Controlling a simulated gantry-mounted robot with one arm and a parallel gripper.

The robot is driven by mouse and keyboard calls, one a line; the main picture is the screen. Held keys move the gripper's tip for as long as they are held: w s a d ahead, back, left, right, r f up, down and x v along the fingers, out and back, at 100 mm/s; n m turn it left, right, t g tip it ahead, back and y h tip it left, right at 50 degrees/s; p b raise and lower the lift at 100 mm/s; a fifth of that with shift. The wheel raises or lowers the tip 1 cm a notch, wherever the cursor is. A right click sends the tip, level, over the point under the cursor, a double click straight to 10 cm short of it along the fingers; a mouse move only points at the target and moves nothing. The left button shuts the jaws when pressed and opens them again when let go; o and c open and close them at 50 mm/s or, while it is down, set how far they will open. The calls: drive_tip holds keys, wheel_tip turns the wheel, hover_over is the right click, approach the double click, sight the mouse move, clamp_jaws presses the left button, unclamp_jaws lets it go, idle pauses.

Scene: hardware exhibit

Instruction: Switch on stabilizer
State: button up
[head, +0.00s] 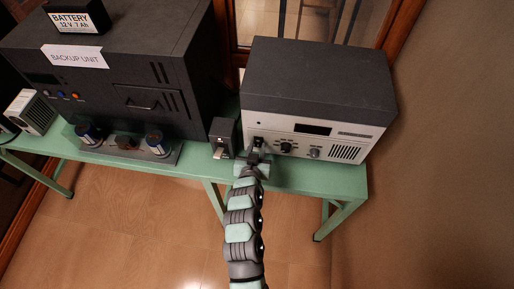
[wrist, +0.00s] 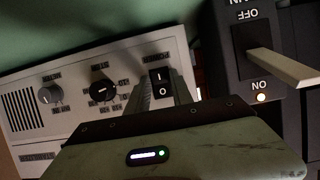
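Which side is pressed is unclear. My gripper (head: 259,147) is at the lower left of the panel, by this switch. In the wrist view grey fingers (wrist: 162,98) seem to flank the rocker with a gap between. Contact cannot be told.
A small dark breaker box (head: 223,138) stands close left of my gripper; its lever (wrist: 284,68) sticks out, and an orange light glows by ON. Knobs (wrist: 103,91) lie beside the rocker. The large backup unit (head: 120,75) fills the left of the green bench (head: 330,183).

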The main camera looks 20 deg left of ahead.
clamp_jaws()
